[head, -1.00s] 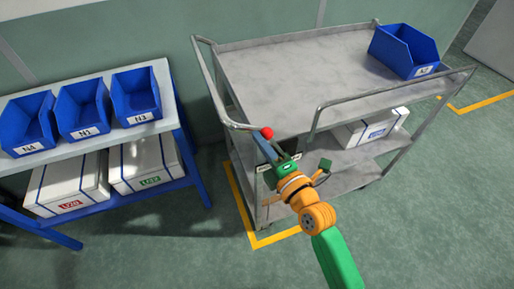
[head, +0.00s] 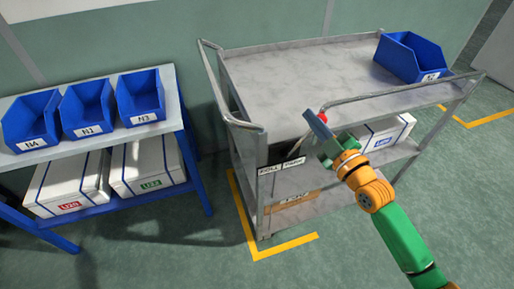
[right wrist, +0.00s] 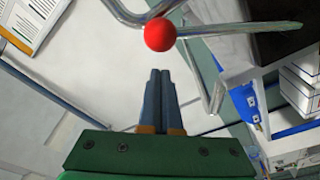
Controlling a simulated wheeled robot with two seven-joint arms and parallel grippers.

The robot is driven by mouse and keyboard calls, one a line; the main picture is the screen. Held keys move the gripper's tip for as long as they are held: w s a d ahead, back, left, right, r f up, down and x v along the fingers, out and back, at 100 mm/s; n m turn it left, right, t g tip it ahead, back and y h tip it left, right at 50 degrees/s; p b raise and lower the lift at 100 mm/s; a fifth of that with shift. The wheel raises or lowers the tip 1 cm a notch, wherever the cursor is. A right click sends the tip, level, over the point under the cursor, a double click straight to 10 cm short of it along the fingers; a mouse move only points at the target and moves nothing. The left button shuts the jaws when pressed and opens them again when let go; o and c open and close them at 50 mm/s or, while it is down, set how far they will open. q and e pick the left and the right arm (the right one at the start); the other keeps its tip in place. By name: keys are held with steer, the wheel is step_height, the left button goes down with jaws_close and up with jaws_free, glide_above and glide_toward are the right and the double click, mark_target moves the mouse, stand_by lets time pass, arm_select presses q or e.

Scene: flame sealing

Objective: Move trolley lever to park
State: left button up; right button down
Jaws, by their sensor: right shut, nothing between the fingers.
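The grey metal trolley (head: 300,80) stands in the middle of the head view. Its lever's red knob (head: 322,117) shows at the front, above the right end of a small label plate (head: 282,166) that seems to read "ROLL" at left and "PARK" at right. My right gripper (head: 314,119) is shut and empty, its fingers beside the knob. In the right wrist view the red knob (right wrist: 159,34) lies just beyond the closed fingertips (right wrist: 160,72); whether they touch is unclear. My left gripper is out of view.
A blue bin (head: 410,57) sits on the trolley's top and a white box (head: 378,136) on a lower shelf. A blue-framed rack (head: 180,118) with blue bins stands at left. Yellow floor lines (head: 285,246) edge the trolley; a floor gap separates it from the rack.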

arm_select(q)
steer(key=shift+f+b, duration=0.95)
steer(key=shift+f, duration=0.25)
arm_select(e)
steer(key=shift+w+d+f+m, duration=0.25)
steer(key=shift+d+m, duration=0.35)
steer(key=shift+d, duration=0.05)
steer(key=shift+w+d+f+m, duration=0.2)
steer(key=shift+d+f+m, duration=0.05)
steer(key=shift+d+m, duration=0.4)
